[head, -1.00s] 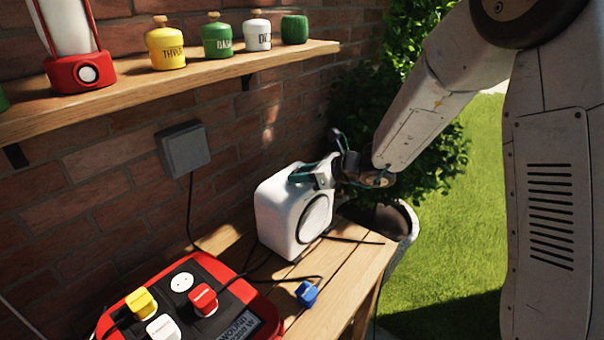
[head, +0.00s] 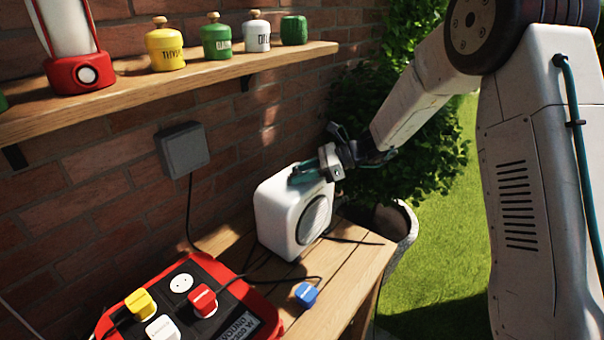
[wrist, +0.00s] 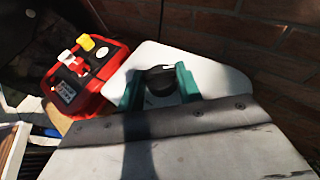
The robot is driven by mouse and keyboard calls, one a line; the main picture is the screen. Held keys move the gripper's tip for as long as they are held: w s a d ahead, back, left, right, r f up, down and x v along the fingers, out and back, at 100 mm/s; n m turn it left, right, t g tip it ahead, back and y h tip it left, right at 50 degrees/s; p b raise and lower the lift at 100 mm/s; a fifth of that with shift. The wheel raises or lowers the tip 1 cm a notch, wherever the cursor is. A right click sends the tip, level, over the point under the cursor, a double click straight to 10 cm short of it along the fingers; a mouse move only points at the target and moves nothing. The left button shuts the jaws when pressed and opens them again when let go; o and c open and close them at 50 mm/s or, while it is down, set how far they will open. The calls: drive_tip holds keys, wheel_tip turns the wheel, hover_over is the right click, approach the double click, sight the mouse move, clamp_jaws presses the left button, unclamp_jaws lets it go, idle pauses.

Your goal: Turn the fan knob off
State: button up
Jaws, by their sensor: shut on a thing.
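The white box-shaped fan (head: 277,222) stands on the wooden table with its round grille facing right and front. Its black knob (wrist: 160,79) is on the top face and shows in the wrist view between my teal fingers. My gripper (head: 305,176) is over the top of the fan, reaching in from the right. In the wrist view my gripper (wrist: 158,88) has a finger on each side of the knob and is shut on it. In the head view the knob is hidden by the fingers.
A red power strip box (head: 262,327) with yellow, white and red plugs is at the front left. A loose blue plug (head: 306,294) lies on the table (head: 345,262). A shelf (head: 190,78) with several jars hangs above, along the brick wall.

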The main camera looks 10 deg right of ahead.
drive_tip(key=n+g, duration=0.3)
drive_tip(key=g, duration=0.1)
drive_tip(key=w+n+g+h, duration=0.1)
drive_tip(key=n+g, duration=0.1)
drive_tip(key=shift+n, duration=0.3)
drive_tip(key=shift+w+a+n+g+h, duration=0.1)
drive_tip(key=shift+n+g+h, duration=0.6)
drive_tip(key=shift+n+g, duration=0.4)
drive_tip(key=shift+w+a+n+g+h, duration=0.1)
drive_tip(key=shift+n+g+h, duration=0.6)
drive_tip(key=shift+n+g, duration=0.4)
drive_tip(key=shift+s, duration=0.1)
drive_tip(key=o, duration=1)
drive_tip(key=v, duration=0.7)
drive_tip(key=shift+w+d, duration=0.2)
drive_tip(key=shift+w, duration=0.15)
